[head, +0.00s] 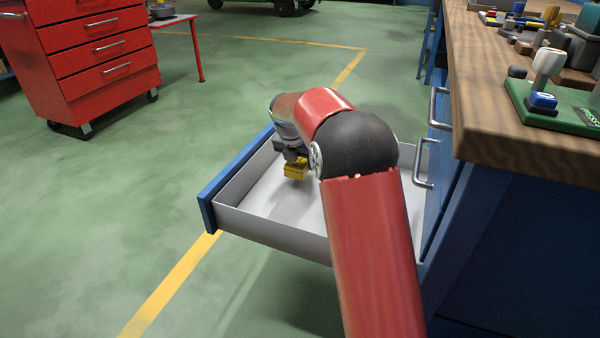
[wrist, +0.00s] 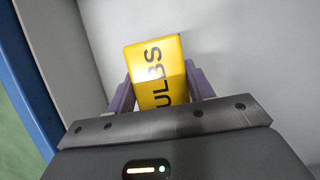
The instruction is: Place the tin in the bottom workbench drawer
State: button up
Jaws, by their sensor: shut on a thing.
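The tin is yellow with dark lettering that ends in "ULBS" in the wrist view (wrist: 160,62); it also shows as a small yellow block in the head view (head: 296,167). My gripper (wrist: 160,88) is shut on the tin, one finger on each side. The bottom workbench drawer (head: 272,236) is pulled out, with a blue front and pale grey inside. The gripper and tin are within the drawer's outline, towards its front panel. I cannot tell whether the tin touches the drawer floor. My arm hides part of the drawer.
The wooden-topped workbench (head: 505,125) stands at the right, with a green board (head: 555,118) and tools on top. Drawer handles (head: 421,168) stick out from its blue front. A red tool cabinet (head: 95,60) stands at the back left. The green floor left of the drawer is clear.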

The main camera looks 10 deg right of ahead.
notch_tip(320, 180, down, 4)
jog(key=shift+r+b, duration=0.2)
jog(key=shift+b, duration=0.15)
jog(key=o, duration=1)
